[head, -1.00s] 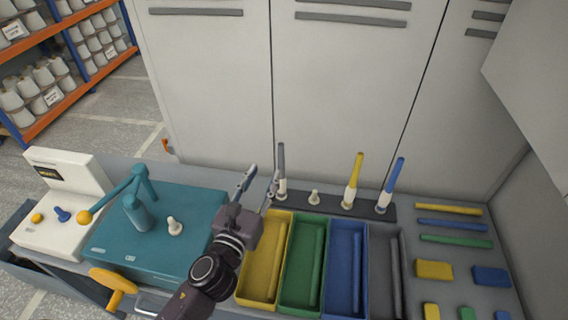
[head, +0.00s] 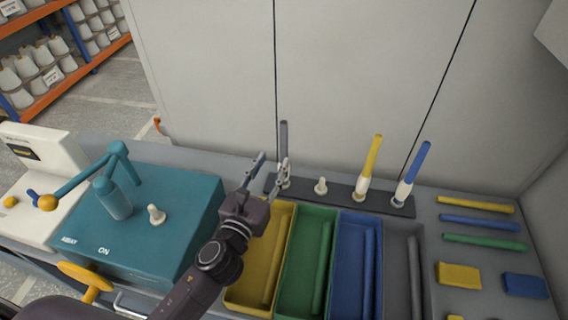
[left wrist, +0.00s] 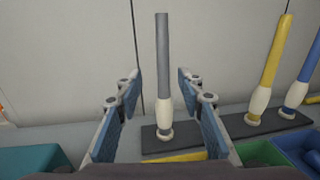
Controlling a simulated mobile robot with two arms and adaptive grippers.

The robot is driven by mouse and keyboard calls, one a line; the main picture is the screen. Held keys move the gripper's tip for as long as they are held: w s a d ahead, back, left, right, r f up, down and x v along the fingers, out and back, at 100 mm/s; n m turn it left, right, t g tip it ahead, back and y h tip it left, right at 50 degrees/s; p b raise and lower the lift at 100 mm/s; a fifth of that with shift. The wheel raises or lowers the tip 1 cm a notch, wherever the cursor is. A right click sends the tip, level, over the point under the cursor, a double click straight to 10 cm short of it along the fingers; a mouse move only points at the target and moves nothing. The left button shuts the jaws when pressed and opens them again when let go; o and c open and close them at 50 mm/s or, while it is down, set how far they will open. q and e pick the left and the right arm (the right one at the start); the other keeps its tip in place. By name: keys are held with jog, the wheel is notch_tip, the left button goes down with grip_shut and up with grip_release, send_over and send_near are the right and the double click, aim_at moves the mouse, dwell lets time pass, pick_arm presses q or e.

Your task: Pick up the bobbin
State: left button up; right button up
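A grey bobbin (head: 284,140) with a cream base stands upright at the left end of the dark peg rack (head: 340,195). In the left wrist view the grey bobbin (left wrist: 163,60) stands ahead, in line with the gap between the fingers. My left gripper (head: 271,166) is open and empty, close to the bobbin; its fingers partly cover the bobbin's base in the head view. A yellow bobbin (head: 371,165) and a blue bobbin (head: 413,170) stand upright farther right on the rack. An empty peg (head: 320,186) stands between the grey and yellow ones. My right gripper is not in view.
Yellow (head: 238,300), green (head: 292,304), blue (head: 345,306) and grey bins lie in front of the rack. A teal machine (head: 190,225) with a peg stands left. Coloured strips and blocks (head: 460,276) lie right. A pale cabinet wall rises behind.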

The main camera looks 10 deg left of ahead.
aim_at(282, 148)
pick_arm(q)
jog(key=shift+w+d+r, duration=0.1)
jog(key=shift+w, duration=0.35)
jog(key=w+p, duration=0.1)
jog(key=w, duration=0.2)
jog(key=w+d, duration=0.1)
jog(key=w, duration=0.2)
jog(key=shift+w+d+p, duration=0.1)
jog(key=shift+d+p, duration=0.05)
jog(key=shift+p, duration=0.25)
jog(key=shift+w, duration=0.25)
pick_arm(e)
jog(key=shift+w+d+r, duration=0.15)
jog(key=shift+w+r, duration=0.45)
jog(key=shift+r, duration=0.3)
pick_arm(q)
jog(key=shift+s, duration=0.1)
jog(key=shift+c, duration=0.4)
grip_shut()
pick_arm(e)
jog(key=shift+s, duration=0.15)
